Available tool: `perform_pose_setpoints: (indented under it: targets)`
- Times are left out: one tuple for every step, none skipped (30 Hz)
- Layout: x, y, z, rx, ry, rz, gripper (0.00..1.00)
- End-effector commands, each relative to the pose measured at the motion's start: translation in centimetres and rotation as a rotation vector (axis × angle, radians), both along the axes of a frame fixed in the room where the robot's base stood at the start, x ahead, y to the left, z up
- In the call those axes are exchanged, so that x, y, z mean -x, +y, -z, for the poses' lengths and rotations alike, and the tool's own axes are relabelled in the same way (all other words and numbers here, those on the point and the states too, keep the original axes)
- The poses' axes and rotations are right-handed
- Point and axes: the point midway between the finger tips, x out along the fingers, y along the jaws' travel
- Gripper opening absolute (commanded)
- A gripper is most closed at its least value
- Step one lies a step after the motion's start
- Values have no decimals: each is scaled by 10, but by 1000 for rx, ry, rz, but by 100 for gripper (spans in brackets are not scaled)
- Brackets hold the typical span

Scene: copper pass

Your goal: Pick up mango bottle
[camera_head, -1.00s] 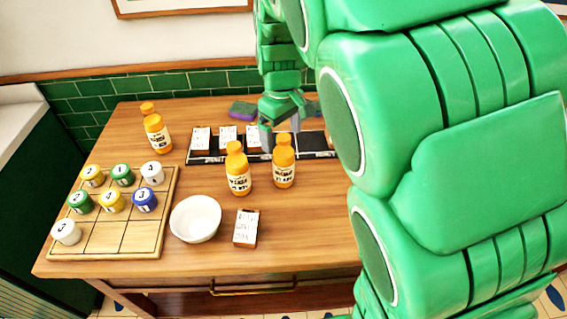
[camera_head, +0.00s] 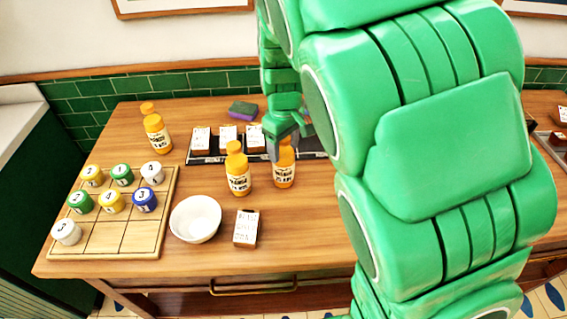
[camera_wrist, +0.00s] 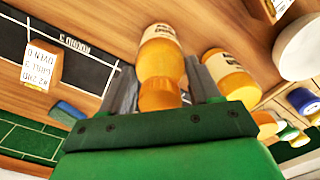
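Three similar orange bottles with white labels stand on the wooden table; the label text is too small to read surely. The right one (camera_head: 284,172) is directly under my gripper (camera_head: 285,142), which hides its cap. The middle bottle (camera_head: 238,175) stands just left of it, and another bottle (camera_head: 155,132) stands at the back left. In the wrist view, the right bottle (camera_wrist: 160,60) lies between my grey fingers, which are open on either side of its neck and cap. The neighbouring bottle (camera_wrist: 230,75) is close beside one finger.
A black tray (camera_head: 205,158) with labelled blocks lies behind the bottles, with a sponge (camera_head: 242,109) beyond. A white bowl (camera_head: 195,218), a small labelled box (camera_head: 246,228) and a wooden grid board (camera_head: 125,238) with numbered pieces are in front and left.

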Motion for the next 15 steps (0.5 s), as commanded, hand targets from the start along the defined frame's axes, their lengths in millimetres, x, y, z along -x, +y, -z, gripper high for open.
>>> perform_pose_setpoints:
  targets:
    - [0,0,0,0,0,0,48]
    - [0,0,0,0,0,0,43]
    - [0,0,0,0,0,0,37]
    - [0,0,0,0,0,0,32]
    - [0,0,0,0,1,0,28]
    - [0,0,0,0,1,0,22]
    - [0,0,0,0,1,0,17]
    - [0,0,0,0,1,0,12]
    - [0,0,0,0,1,0,6]
    - [0,0,0,0,1,0,2]
    - [0,0,0,0,1,0,0]
    - [0,0,0,0,1,0,0]
    - [0,0,0,0,1,0,0]
    - [0,0,0,0,1,0,0]
    - [0,0,0,0,1,0,0]
